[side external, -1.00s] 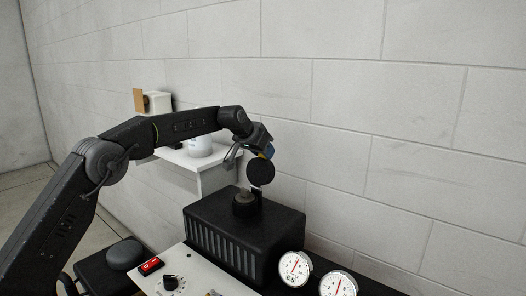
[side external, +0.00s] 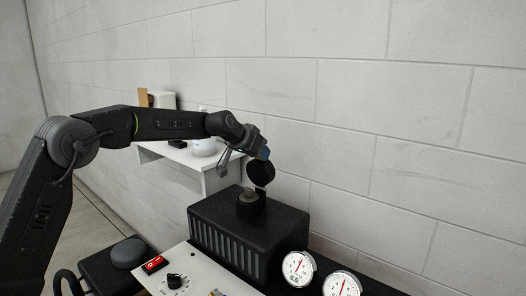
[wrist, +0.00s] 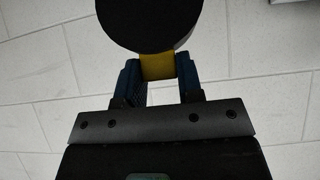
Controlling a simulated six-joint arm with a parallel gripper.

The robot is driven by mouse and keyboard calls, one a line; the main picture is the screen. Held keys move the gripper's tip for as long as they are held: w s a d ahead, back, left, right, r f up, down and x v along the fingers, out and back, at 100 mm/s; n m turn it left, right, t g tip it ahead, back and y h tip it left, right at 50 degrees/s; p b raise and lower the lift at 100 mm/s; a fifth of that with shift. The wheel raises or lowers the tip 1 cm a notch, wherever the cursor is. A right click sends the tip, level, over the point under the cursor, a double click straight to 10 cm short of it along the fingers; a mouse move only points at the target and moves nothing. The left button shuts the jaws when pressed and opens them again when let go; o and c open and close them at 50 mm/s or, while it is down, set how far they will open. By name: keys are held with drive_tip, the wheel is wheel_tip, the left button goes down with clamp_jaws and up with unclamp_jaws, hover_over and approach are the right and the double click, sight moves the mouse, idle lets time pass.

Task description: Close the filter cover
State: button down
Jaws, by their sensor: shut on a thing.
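The filter cover is a round black disc (side external: 261,173). It stands raised and tilted above the back of the filter neck (side external: 247,197), a short dark round piece on top of the black ribbed box (side external: 275,221). The neck is uncovered. In the wrist view the cover's dark disc (wrist: 150,20) fills the top middle, with a yellow tab (wrist: 157,67) below it. My gripper (side external: 264,154) is at the cover's upper edge. In the wrist view its blue fingers (wrist: 158,78) are shut on the yellow tab. The cover's hinge is too small to make out clearly.
Two white dial gauges (side external: 299,268) stand at the front right of the box. A panel with a red switch (side external: 155,264) and a knob is in front. A white wall shelf (side external: 195,160) with a pale container (side external: 204,147) lies behind my arm. The block wall is close behind.

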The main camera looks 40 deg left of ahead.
drive_tip(key=s+f, duration=0.1)
drive_tip(key=s, duration=0.3)
drive_tip(key=s+f, duration=0.1)
drive_tip(key=s, duration=0.1)
drive_tip(key=shift+s+f, duration=0.2)
drive_tip(key=shift+f, duration=0.1)
drive_tip(key=shift+s+f, duration=0.9)
drive_tip(key=shift+f, duration=0.15)
drive_tip(key=c, duration=0.8)
unclamp_jaws()
drive_tip(key=shift+o, duration=0.2)
drive_tip(key=shift+r, duration=0.1)
